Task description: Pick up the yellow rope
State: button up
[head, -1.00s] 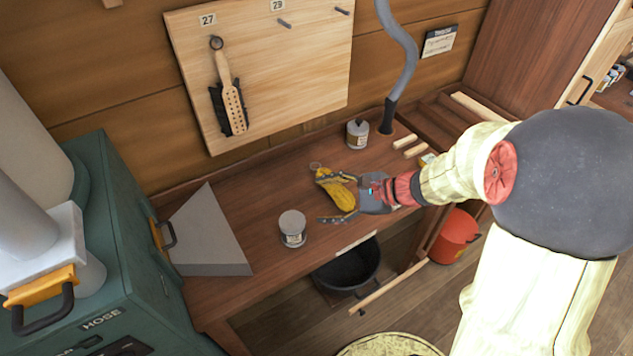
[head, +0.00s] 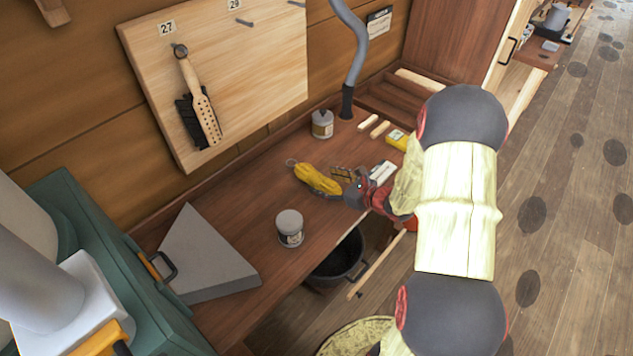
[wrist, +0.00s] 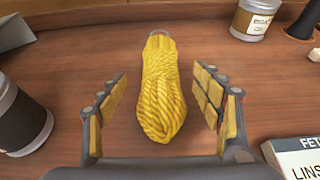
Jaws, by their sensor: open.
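The yellow rope (head: 318,179) is a bundled hank lying on the wooden workbench, with a small ring at its far left end. In the wrist view the rope (wrist: 160,90) lies lengthwise between the two open fingers, with a gap on each side. My gripper (head: 340,184) is open at the near right end of the rope in the head view. In the wrist view my gripper (wrist: 163,112) has yellow-padded fingers on both sides of the rope and holds nothing. How high the fingertips are above the bench is hard to tell.
A grey-lidded can (head: 289,228) stands front left of the rope, and another can (head: 322,124) behind it. A white box (wrist: 296,156) lies close to the right finger. A grey wedge (head: 200,258) sits at left. A black bucket (head: 338,262) is below the bench edge.

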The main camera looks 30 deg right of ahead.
aim_at(318, 180)
jog(key=b+x, duration=0.1)
jog(key=x, duration=0.3)
jog(key=shift+c, duration=1.2)
jog(key=c, duration=1.1)
jog(key=shift+c, duration=0.3)
